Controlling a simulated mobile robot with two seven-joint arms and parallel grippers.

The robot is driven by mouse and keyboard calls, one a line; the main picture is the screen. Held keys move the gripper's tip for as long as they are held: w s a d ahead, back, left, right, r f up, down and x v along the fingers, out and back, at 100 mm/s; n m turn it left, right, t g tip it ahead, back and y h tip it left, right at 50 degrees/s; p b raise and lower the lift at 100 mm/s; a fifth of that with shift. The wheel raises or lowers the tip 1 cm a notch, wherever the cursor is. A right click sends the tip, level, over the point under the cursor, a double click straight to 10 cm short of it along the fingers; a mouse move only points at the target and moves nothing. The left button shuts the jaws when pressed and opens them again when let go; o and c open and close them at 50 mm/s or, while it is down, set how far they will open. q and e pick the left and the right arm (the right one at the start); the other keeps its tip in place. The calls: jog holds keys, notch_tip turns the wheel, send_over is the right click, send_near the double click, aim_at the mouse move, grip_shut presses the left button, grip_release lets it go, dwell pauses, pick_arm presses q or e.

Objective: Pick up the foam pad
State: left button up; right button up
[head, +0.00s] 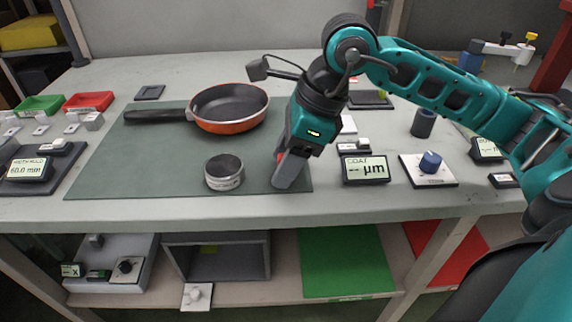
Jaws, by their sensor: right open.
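I cannot tell for sure which thing is the foam pad. A small dark grey square piece (150,92) lies flat at the back left of the table and may be it. Another dark flat piece (370,99) lies behind my right arm, partly hidden. My right gripper (290,178) points down over the right part of the green-grey mat (135,160). It is open, and I see nothing held in it. Its fingers overlap in this view and hide the mat behind them. My left gripper is out of view.
An orange pan (228,125) and a round metal tin (224,172) stand on the mat, left of my right gripper. A coat gauge (364,169), a blue-knob box (429,165) and a dark cylinder (423,122) stand to the right. Green (40,105) and red trays (89,101) sit left.

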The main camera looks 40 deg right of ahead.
grip_shut()
dwell(0.3)
jog(key=shift+r, duration=0.1)
notch_tip(320, 180, up, 20)
jog(key=p, duration=0.6)
